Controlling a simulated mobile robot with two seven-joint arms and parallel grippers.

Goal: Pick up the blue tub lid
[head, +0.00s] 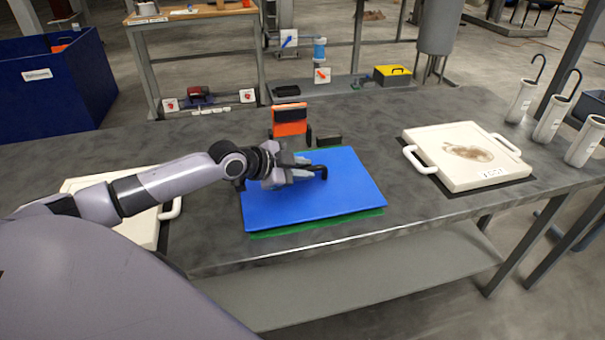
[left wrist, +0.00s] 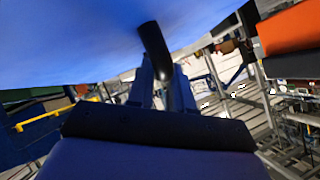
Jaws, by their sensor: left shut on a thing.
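The blue tub lid (head: 350,185) is a flat blue panel over a green sheet or tub edge (head: 320,226) at the middle of the grey table. I cannot tell whether a gap separates them. In the left wrist view the lid (left wrist: 70,40) fills the top. My left gripper (head: 300,173) is over the lid's upper middle, shut on its black handle (head: 321,171). The handle (left wrist: 153,45) also shows between the fingers (left wrist: 163,85) in the left wrist view. My right gripper is not in view.
A white plate with handles (head: 465,152) lies at right on a dark mat; another white plate (head: 145,232) is partly behind my left arm. An orange-black object (head: 290,122) stands behind the lid. White holders (head: 550,118) line the right end. Bare table lies between lid and right plate.

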